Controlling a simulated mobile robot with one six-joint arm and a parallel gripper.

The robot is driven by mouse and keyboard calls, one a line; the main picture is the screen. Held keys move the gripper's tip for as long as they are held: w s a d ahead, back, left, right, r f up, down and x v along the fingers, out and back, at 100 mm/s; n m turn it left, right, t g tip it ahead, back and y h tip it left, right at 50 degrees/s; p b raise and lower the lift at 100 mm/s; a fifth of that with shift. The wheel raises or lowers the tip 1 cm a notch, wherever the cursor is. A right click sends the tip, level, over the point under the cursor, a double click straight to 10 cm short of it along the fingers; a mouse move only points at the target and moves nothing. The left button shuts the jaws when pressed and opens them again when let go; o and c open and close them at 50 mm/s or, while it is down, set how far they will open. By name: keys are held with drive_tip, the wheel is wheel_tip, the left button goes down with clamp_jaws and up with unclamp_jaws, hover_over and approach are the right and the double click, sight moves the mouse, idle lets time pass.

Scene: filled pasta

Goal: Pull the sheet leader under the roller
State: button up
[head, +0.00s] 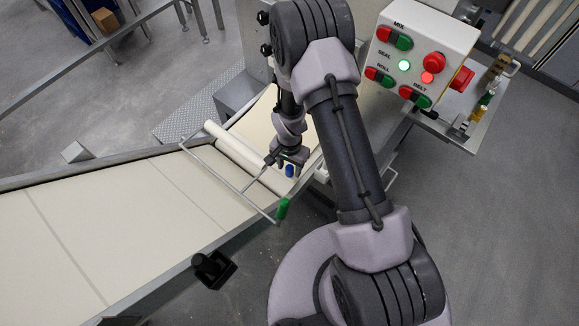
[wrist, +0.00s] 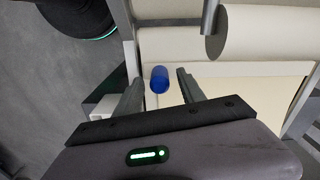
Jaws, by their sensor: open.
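The dough sheet (head: 258,120) is pale cream and comes down from the upper right to the roller. A small blue cylinder (head: 290,171), perhaps the leader's grip tab, stands near the roller's right end. My gripper (head: 286,162) is at the roller's right part, above the blue cylinder. In the wrist view my gripper (wrist: 161,76) is open, and the blue cylinder (wrist: 160,79) appears between its fingertips. I cannot tell whether they touch it.
A metal bar frame with a green handle (head: 283,208) lies across the belt (head: 130,205) in front of the roller. A control box (head: 418,55) with red and green buttons stands at the upper right. A black knob (head: 213,268) sits at the belt's near edge. Grey floor is clear at right.

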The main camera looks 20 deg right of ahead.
wheel_tip(320, 180, up, 16)
drive_tip(key=p, duration=0.4)
drive_tip(key=shift+r+p, duration=0.25)
drive_tip(key=shift+p, duration=0.05)
wheel_tip(320, 180, up, 15)
drive_tip(key=s+n+t+b, duration=0.1)
drive_tip(key=s+t+b, duration=0.1)
drive_tip(key=b, duration=0.1)
drive_tip(key=s+a+r+n+t+y+b, duration=0.1)
drive_tip(key=s+r+t, duration=0.1)
drive_tip(key=s+r, duration=0.3)
drive_tip(key=s+a+r+n+t+y+b, duration=0.1)
drive_tip(key=s+r+n, duration=0.1)
drive_tip(key=s+r, duration=0.4)
drive_tip(key=s, duration=0.4)
drive_tip(key=shift+s+t+b, duration=0.35)
drive_tip(key=shift+s+t, duration=0.05)
drive_tip(key=shift+a+r, duration=0.1)
